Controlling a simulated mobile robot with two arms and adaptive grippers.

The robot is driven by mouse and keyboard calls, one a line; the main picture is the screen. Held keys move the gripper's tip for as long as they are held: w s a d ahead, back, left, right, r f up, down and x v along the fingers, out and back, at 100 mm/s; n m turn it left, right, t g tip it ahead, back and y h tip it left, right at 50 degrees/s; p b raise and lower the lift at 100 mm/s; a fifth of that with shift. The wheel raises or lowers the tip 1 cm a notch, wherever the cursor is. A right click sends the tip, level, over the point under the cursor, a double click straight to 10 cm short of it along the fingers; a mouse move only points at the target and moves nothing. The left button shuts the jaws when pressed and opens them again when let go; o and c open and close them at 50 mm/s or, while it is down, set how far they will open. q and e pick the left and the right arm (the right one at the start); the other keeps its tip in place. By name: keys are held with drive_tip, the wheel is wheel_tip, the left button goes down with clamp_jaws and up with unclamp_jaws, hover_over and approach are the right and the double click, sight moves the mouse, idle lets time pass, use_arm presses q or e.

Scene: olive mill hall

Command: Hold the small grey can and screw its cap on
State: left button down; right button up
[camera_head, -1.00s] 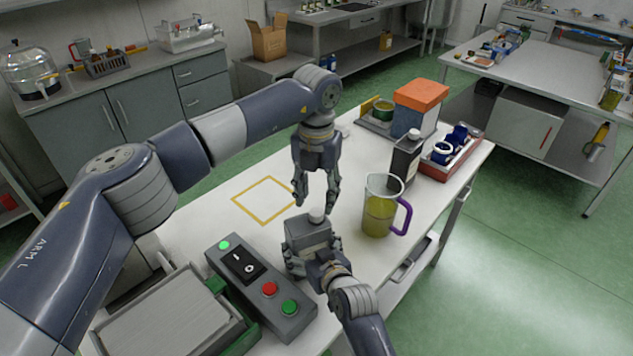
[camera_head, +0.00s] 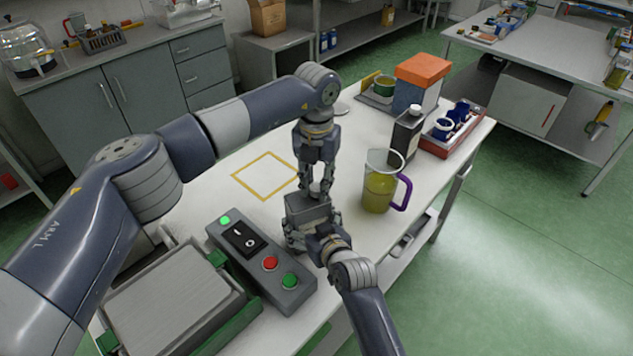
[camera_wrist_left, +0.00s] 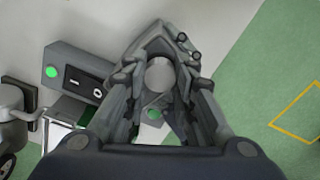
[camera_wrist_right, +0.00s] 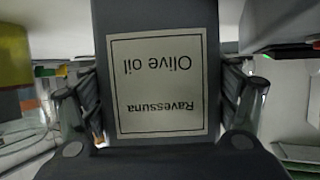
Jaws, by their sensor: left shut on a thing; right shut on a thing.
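The small grey can (camera_head: 307,211) stands upright at the middle of the white table. My right gripper (camera_head: 310,228) is shut around its body from the front. In the right wrist view the can (camera_wrist_right: 158,25) fills the middle, with an olive oil label upside down between the fingers. My left gripper (camera_head: 317,186) points straight down above the can, its fingers shut on the pale round cap (camera_head: 317,188) at the can's top. In the left wrist view the cap (camera_wrist_left: 160,74) shows as a light disc between the fingertips. Its thread is hidden.
A jug of yellow-green oil with a purple handle (camera_head: 380,190) stands close right of the can. Behind it are a dark bottle (camera_head: 405,138) and a red tray (camera_head: 465,146). A switch box (camera_head: 262,268) lies left. The yellow-outlined square (camera_head: 266,177) is empty.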

drive_tip(key=shift+s+f, duration=0.1)
drive_tip(key=shift+f, duration=0.05)
use_arm(q)
drive_tip(key=c, duration=1.2)
unclamp_jaws()
drive_tip(key=shift+c, duration=0.2)
wheel_tip(320, 180, up, 12)
use_arm(e)
drive_tip(key=o, duration=2.1)
drive_tip(key=shift+c, duration=0.2)
